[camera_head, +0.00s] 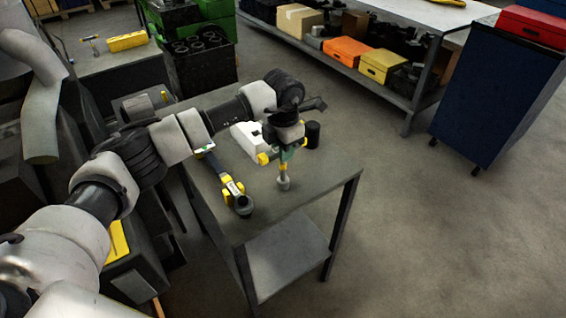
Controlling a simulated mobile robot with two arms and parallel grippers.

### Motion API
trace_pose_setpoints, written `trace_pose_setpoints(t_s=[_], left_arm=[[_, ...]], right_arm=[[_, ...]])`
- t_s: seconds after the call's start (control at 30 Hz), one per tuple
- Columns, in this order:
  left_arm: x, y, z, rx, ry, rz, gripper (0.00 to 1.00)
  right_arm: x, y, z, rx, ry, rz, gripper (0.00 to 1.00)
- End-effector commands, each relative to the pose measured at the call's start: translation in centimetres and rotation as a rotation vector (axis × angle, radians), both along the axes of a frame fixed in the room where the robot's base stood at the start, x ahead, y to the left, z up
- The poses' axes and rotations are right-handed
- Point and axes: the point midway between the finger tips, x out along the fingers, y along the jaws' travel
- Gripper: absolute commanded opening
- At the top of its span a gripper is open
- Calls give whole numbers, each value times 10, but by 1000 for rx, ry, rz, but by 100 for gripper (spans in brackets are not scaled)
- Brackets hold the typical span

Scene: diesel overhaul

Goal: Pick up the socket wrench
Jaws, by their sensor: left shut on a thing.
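My left gripper (284,152) is above the small grey table (300,193), near its right part, with yellow parts on both sides. It is shut on what looks like the socket wrench (284,174), a slim tool with a grey cylindrical end pointing down. The tool is upright. Its upper part is hidden by the gripper, and I cannot tell whether its lower end touches the tabletop. My right gripper is not in view.
A yellow and dark tool (233,187) with a round dark end lies left of the held tool. A white block (246,138) and a black cylinder (313,135) stand behind. A blue cabinet (490,95) stands right. The floor in front is clear.

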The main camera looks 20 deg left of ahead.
Motion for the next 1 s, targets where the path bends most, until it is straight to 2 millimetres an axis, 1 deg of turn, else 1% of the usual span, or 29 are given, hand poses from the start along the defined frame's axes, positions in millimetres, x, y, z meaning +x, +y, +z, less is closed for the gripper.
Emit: trace_pose_setpoints(t_s=[0.17, 0.27, 0.37, 0.43, 0.5, 0.8, 1.0], left_arm=[[1, 0, 5, -1, -3, 0, 0], [1, 0, 14, -1, -6, 0, 0], [1, 0, 29, -2, -7, 0, 0], [1, 0, 43, -2, -9, -1, 0], [-11, -16, 50, -2, -6, -8, 0], [-52, -67, 90, -2, -5, -6, 0], [-68, -86, 106, -1, -3, -3, 0]], right_arm=[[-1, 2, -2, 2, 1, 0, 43], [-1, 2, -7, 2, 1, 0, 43], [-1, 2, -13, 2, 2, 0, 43], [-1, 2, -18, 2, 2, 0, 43], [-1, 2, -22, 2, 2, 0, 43], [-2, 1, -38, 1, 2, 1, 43], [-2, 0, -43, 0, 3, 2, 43]])
